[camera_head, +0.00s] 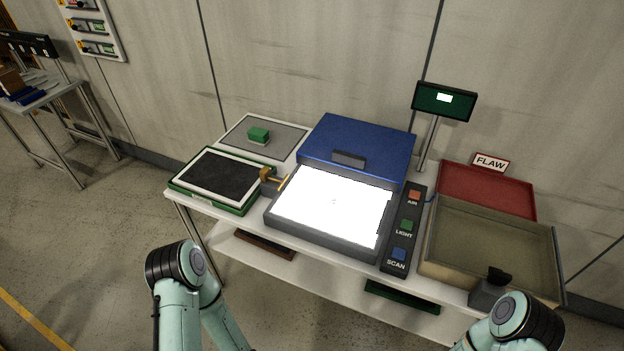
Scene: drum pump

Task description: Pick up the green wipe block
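The green wipe block (258,135) is a small bright green block. It sits on the grey pad of a light, flat tray (292,150) at the back left of the white table. Nothing touches the block from above, and its top and front are in plain view. Parts of both my arms show at the bottom of the head view, left and right, in front of the table. Neither of my grippers can be seen.
A black-topped, green-edged tray (252,193) lies in front of the block's tray. To the right are a button panel (404,230), a screen (442,100) and a FLAW bin (545,245).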

